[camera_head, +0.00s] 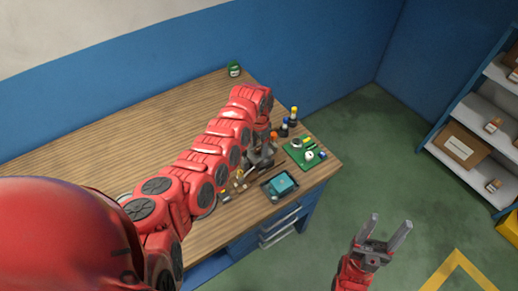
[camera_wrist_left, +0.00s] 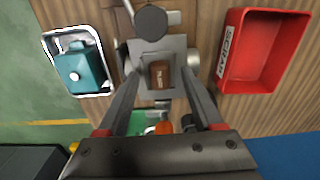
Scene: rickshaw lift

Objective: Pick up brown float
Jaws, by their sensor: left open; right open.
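The brown float looks like a small brown block (camera_wrist_left: 160,74) with white lettering in the left wrist view. It sits in a grey fixture (camera_wrist_left: 174,46) on the wooden bench (camera_head: 120,130). My left gripper (camera_wrist_left: 160,80) is open, with one finger on each side of the block in this view. I cannot tell how high the fingers are above it. In the head view my red left arm covers much of the bench, and I cannot make out the block there. My right gripper (camera_head: 389,222) is open and empty over the green floor, right of the bench.
A red tray marked SCRAP (camera_wrist_left: 294,50) lies right of the fixture in the left wrist view. A tray (camera_wrist_left: 49,43) with a teal item (camera_wrist_left: 82,70) lies left. A green board (camera_head: 305,155) and small bottles (camera_head: 293,115) stand near the bench's right end. Shelves (camera_head: 470,150) stand far right.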

